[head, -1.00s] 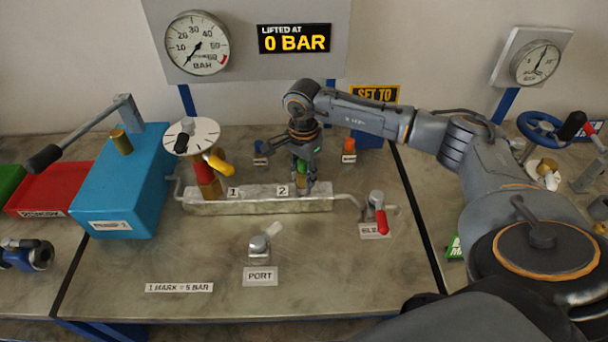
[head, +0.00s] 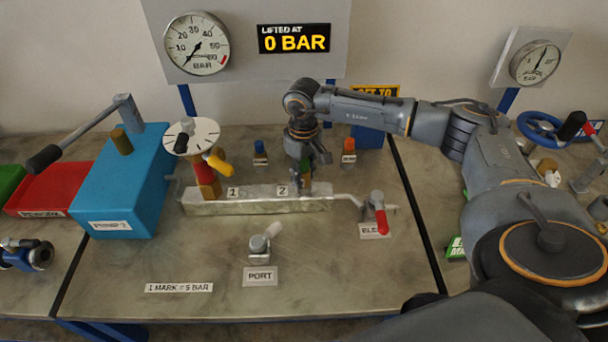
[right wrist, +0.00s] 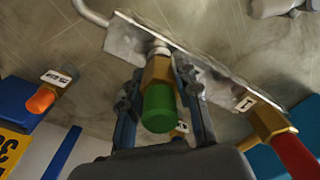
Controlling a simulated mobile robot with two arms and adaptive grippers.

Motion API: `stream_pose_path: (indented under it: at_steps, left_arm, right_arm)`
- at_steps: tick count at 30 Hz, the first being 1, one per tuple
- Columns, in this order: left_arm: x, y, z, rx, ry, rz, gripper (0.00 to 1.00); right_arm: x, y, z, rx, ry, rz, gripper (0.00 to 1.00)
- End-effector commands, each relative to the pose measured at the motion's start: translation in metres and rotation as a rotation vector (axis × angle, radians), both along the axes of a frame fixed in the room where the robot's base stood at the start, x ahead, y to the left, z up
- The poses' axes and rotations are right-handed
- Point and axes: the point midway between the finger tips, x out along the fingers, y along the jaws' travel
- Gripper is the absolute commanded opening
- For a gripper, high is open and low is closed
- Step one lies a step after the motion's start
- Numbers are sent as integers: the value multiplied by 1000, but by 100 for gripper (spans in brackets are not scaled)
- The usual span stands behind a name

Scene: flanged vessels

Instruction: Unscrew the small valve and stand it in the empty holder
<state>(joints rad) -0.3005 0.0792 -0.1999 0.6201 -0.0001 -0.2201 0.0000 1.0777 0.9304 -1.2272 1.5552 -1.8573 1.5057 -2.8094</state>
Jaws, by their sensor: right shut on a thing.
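The small valve, with a green cap and a brass body, stands upright at the place marked 2 on the metal block (head: 258,206). In the right wrist view the valve (right wrist: 160,105) is between my right gripper's (right wrist: 159,74) fingers, which are shut on its brass part. A pale neck shows between brass and block; I cannot tell how far it is unscrewed. In the head view my right gripper (head: 305,178) comes from above and mostly hides the valve. Small holders with a blue cap (head: 261,150) and an orange cap (head: 349,148) stand behind. No empty holder shows clearly.
A blue pump (head: 120,185) is at left, a red-handled valve (head: 379,215) at right, and a port fitting (head: 259,248) in front.

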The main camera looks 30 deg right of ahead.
Motion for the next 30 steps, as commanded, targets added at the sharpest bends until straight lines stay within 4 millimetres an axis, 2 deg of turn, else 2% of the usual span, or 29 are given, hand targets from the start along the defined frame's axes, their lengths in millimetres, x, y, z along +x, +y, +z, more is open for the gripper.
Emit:
stream_pose_path:
  at_steps: [3, 8, 9, 12, 23, 26, 30]
  left_arm:
    - [0, 0, 0, 0, 0, 0, 40]
    - [0, 0, 0, 0, 0, 0, 40]
    - [0, 0, 0, 0, 0, 0, 40]
    - [0, 0, 0, 0, 0, 0, 40]
    - [0, 4, 0, 4, 0, -1, 40]
    - [0, 3, 0, 3, -1, -1, 40]
    - [0, 2, 0, 2, 0, -1, 40]
  right_arm:
    - [0, 0, 0, 0, -2, 83, 0]
    - [0, 0, 0, 0, -2, 90, 0]
    - [0, 0, 0, 0, -2, 90, 40]
    - [0, 0, 0, 0, -1, 89, 58]
    - [0, 0, 3, 0, 0, 87, 58]
    - [1, 0, 15, 0, -2, 87, 58]
    - [1, 0, 43, 0, -5, 87, 58]
